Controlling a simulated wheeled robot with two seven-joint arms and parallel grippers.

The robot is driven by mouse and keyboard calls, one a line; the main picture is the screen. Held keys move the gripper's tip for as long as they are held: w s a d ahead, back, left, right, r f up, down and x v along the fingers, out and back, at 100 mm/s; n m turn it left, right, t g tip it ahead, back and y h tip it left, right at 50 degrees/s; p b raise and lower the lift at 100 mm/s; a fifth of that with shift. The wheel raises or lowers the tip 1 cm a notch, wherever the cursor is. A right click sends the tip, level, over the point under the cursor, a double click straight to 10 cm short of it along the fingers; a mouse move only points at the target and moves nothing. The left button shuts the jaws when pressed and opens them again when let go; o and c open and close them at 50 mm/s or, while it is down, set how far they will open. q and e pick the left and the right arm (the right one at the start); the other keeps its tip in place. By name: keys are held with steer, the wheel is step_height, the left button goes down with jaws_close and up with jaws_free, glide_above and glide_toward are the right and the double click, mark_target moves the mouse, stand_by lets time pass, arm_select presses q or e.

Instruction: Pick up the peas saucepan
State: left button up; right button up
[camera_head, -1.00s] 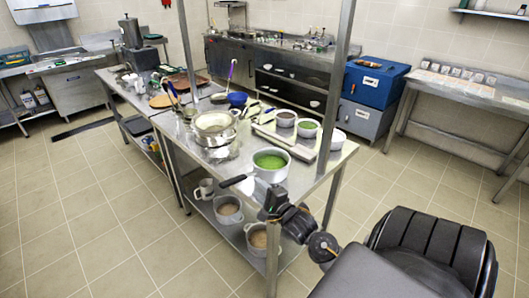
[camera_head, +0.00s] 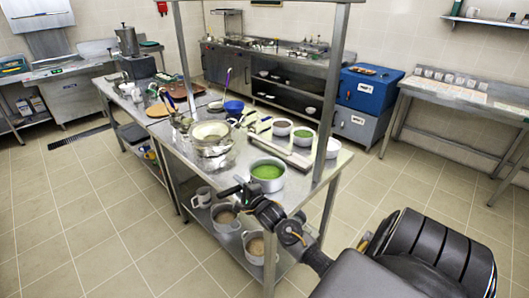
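The peas saucepan (camera_head: 267,176) is a light metal pan with bright green contents. It stands upright on the near end of the steel table, and its dark handle points to the left. My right gripper (camera_head: 243,188) is at the handle, just left of and in front of the pan, and covers part of it. The fingers are small and dark against the dark handle, so I cannot tell whether they are open or shut on it. My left gripper is not in view.
A steel post (camera_head: 334,100) rises just right of the pan. A large pot (camera_head: 211,138) stands to its left. Pots with brownish contents (camera_head: 225,217) stand on the lower shelf.

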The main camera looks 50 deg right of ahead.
steer(key=shift+w, duration=0.2)
steer(key=shift+c, duration=0.6)
jaws_close()
steer(key=shift+d+r, duration=0.1)
